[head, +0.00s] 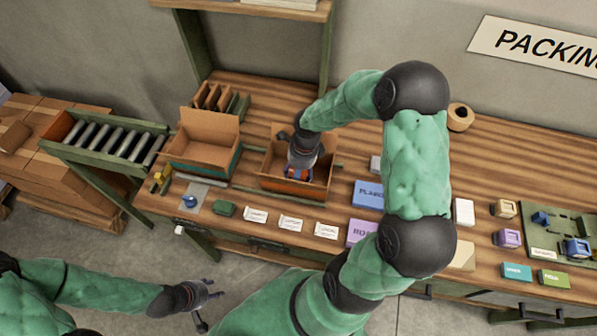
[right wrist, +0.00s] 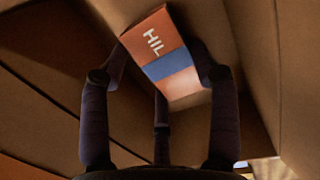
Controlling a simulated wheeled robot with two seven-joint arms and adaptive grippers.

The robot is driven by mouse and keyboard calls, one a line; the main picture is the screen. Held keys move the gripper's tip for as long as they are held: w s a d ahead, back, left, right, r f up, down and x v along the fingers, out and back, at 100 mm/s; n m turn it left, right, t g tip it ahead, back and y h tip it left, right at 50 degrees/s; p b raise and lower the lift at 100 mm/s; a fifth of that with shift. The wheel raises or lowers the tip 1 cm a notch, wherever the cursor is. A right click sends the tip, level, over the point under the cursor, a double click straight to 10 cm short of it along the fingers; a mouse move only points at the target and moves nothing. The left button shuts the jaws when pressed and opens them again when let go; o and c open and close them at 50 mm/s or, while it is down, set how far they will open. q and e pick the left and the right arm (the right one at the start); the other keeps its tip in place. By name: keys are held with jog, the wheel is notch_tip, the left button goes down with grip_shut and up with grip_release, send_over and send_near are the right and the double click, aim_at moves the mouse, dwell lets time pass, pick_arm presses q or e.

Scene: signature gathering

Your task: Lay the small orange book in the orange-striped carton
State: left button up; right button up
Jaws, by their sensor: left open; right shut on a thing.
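The small orange book (right wrist: 158,42) has a blue band and white letters beginning "HIL". My right gripper (right wrist: 160,76) is shut on it, with a finger on each side. In the head view this gripper points down inside the orange-striped carton (head: 283,186), and a bit of the book (head: 299,174) shows below it, within the carton walls. The brown carton walls surround the book in the right wrist view. I cannot tell whether the book touches the carton floor. My left gripper (head: 207,303) is open and empty, low in front of the table.
A teal-striped open carton (head: 203,151) stands left of the orange-striped one. Small white cards (head: 291,224) lie along the front edge. A blue book (head: 369,194) and a purple book (head: 361,233) lie to the right. A roller conveyor (head: 105,140) is at far left.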

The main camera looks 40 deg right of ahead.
jog(key=shift+f+b, duration=0.55)
jog(key=shift+f, duration=0.05)
jog(key=o, duration=1.5)
jog(key=shift+c, duration=0.2)
notch_tip(320, 180, up, 17)
jog(key=p, duration=1.1)
